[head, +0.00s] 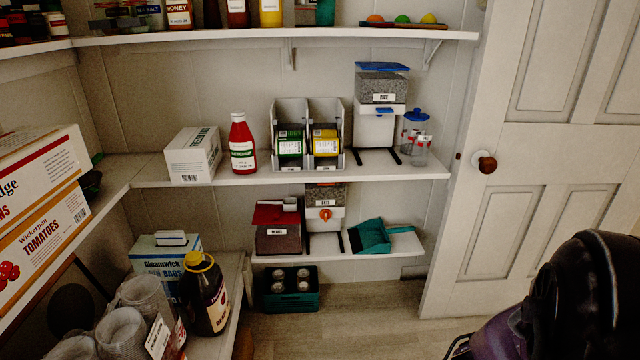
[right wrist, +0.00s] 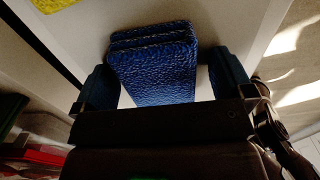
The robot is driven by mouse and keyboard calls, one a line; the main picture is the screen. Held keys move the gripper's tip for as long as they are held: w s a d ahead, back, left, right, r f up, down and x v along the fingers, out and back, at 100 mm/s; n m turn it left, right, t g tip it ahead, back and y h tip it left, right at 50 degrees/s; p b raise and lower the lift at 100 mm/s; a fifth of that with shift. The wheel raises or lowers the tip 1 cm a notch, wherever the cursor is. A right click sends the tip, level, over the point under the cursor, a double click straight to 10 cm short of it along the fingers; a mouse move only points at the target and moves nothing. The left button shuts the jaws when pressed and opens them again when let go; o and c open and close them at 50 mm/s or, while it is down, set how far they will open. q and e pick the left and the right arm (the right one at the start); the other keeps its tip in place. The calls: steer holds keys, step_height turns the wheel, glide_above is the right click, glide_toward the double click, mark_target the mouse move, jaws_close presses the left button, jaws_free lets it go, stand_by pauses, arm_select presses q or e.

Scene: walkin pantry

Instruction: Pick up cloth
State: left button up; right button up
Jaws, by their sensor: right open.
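In the right wrist view, a dark blue, bumpy-textured folded cloth (right wrist: 155,62) lies in layers on a white surface (right wrist: 232,22). My right gripper (right wrist: 163,82) is open, with one dark finger on the left of the cloth and one on the right. The near part of the cloth lies between the fingers, and a gap shows beside the right finger. The body of the gripper hides the cloth's near end. I cannot make out this blue cloth in the head view. My left gripper is not in view.
A yellow textured item (right wrist: 54,4) lies at the top left of the right wrist view. In the head view, a teal item, perhaps a dustpan (head: 370,237), rests on the lower shelf. A red bottle (head: 242,143) stands on the middle shelf. A white door (head: 560,130) is at right.

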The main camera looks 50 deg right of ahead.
steer(key=shift+w+r, duration=0.1)
steer(key=shift+w, duration=0.05)
steer(key=c, duration=1)
steer(key=shift+w+r+p, duration=0.1)
steer(key=shift+r+p, duration=0.2)
steer(key=shift+r, duration=0.25)
steer(key=r, duration=0.1)
steer(key=r+p, duration=0.1)
steer(key=r, duration=0.1)
steer(key=r+p, duration=0.1)
steer(key=r, duration=0.1)
steer(key=shift+w+r, duration=0.2)
steer(key=shift+w, duration=0.1)
arm_select(q)
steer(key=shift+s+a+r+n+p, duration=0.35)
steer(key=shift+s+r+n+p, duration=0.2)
steer(key=shift+p, duration=0.7)
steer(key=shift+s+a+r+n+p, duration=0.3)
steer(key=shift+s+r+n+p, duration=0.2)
steer(key=shift+p, duration=0.7)
arm_select(e)
steer(key=shift+s+r, duration=0.15)
steer(key=shift+r, duration=2.1)
steer(key=shift+s+r, duration=0.15)
steer(key=shift+r, duration=2.1)
steer(key=shift+s+r, duration=0.15)
steer(key=shift+r, duration=2.1)
